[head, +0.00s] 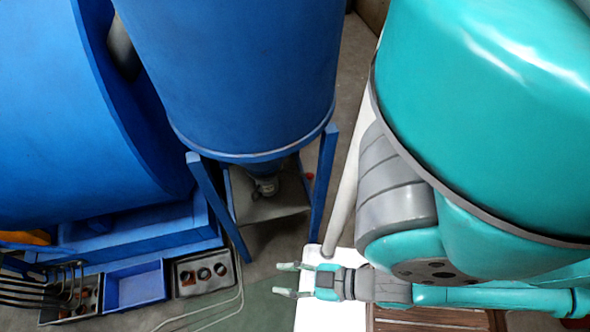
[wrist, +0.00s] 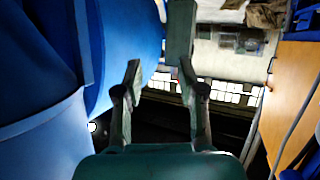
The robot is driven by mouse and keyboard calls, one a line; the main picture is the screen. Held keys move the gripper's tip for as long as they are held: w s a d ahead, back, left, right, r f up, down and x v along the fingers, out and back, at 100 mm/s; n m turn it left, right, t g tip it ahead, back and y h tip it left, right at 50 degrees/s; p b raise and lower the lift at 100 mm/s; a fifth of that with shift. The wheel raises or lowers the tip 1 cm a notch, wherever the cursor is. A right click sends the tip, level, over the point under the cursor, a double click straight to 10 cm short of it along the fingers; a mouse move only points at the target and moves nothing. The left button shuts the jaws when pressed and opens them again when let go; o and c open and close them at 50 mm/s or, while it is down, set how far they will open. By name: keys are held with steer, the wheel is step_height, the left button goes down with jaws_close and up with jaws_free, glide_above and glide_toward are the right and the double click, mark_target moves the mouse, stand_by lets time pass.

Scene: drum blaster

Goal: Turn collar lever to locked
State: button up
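The collar lever cannot be made out in either view. A small grey outlet fitting (head: 266,186) shows beneath the cone of the blue hopper (head: 235,80), and a lever on it is too small or hidden to tell. My gripper (head: 290,280) is open and empty in the head view, its two fingers pointing left. It is below and slightly right of the fitting in the picture, well apart from it. In the wrist view my gripper (wrist: 158,75) also shows its fingers apart, with nothing between them.
Blue frame legs (head: 324,180) stand around the hopper outlet. A large blue drum (head: 75,120) is at left. Some floor (head: 262,270) between is clear.

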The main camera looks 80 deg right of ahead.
steer(key=w+d+f+g+h, duration=0.2)
steer(key=d+f, duration=0.1)
steer(key=f, duration=0.6)
steer(key=w+d+f+g+h, duration=0.1)
steer(key=d+f+g, duration=0.1)
steer(key=f, duration=0.6)
steer(key=m+g+h, duration=0.5)
steer(key=g+h, duration=0.4)
steer(key=g, duration=0.8)
glide_toward(298, 174)
steer(key=x, duration=1.1)
steer(key=shift+a, duration=0.1)
jaws_close()
